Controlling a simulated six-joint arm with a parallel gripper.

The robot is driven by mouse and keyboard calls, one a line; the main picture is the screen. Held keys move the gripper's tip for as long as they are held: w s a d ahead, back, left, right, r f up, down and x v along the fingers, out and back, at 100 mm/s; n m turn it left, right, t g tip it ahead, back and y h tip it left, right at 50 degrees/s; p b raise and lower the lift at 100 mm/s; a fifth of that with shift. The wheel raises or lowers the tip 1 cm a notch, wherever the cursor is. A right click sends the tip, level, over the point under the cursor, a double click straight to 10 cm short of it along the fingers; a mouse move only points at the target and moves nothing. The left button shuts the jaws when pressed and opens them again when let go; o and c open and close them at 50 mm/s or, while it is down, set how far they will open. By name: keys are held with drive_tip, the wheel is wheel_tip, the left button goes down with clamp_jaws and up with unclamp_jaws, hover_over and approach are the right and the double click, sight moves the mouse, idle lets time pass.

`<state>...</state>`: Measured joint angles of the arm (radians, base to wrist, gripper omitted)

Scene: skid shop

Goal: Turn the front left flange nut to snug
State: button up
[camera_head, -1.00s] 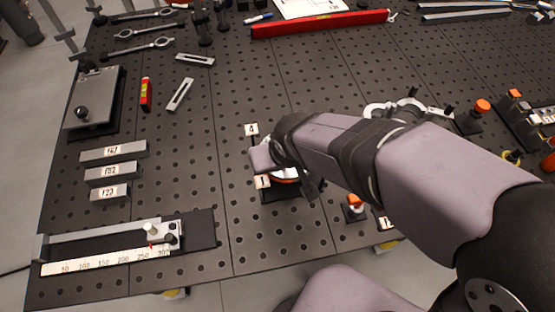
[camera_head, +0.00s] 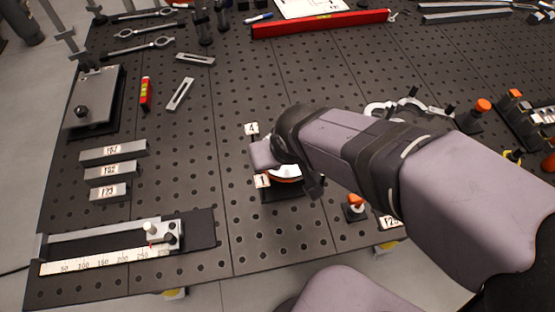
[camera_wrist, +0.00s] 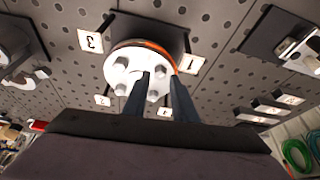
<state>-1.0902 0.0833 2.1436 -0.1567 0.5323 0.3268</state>
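The white round flange (camera_wrist: 128,64), with an orange-red band beneath it, sits on a dark block on the bench. Hex nuts stand on its face. In the head view only the flange's near edge (camera_head: 285,179) shows under my wrist. The nut nearest the label 1 plate (camera_wrist: 190,65) is the front left flange nut (camera_wrist: 160,72). My gripper (camera_wrist: 160,76) has its two dark fingers apart, with this nut between or just beyond their tips. Contact is not clear. The same label 1 (camera_head: 262,181) lies at the flange's front left in the head view.
Label plates 3 (camera_wrist: 90,40) and 4 (camera_head: 251,129) stand around the flange. An orange-topped part (camera_head: 355,202) stands close to its right. Numbered grey bars (camera_head: 113,151) and a ruler fixture (camera_head: 105,262) lie to the left. The pegboard between is bare.

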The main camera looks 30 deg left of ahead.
drive_tip(key=shift+b+v, duration=0.45)
drive_tip(key=shift+v, duration=2.25)
drive_tip(key=shift+a, duration=0.1)
drive_tip(key=s+d+f+n+g+h, duration=0.1)
drive_tip(key=s+d+f+n, duration=0.15)
drive_tip(key=d+f, duration=0.2)
drive_tip(key=d+f+m+h, duration=0.1)
drive_tip(key=d+f+m, duration=0.1)
drive_tip(key=d, duration=0.4)
drive_tip(key=w+d+f+m+g, duration=0.1)
drive_tip(key=d+f+m, duration=0.1)
drive_tip(key=d, duration=0.4)
drive_tip(key=w+d+f+m+h, duration=0.1)
drive_tip(key=d+f+m, duration=0.1)
drive_tip(key=d, duration=0.4)
drive_tip(key=shift+w+d+f+m+g+h, duration=0.1)
drive_tip(key=shift+f+m+g+h, duration=0.1)
drive_tip(key=shift+f, duration=0.2)
drive_tip(key=shift+w+d+f+m+g+h, duration=0.1)
drive_tip(key=shift+f+g, duration=0.1)
drive_tip(key=shift+f, duration=0.25)
drive_tip(key=w+d+m, duration=0.2)
drive_tip(key=d+m, duration=0.4)
drive_tip(key=d, duration=0.5)
drive_tip(key=shift+w+d, duration=0.2)
drive_tip(key=shift+d, duration=0.1)
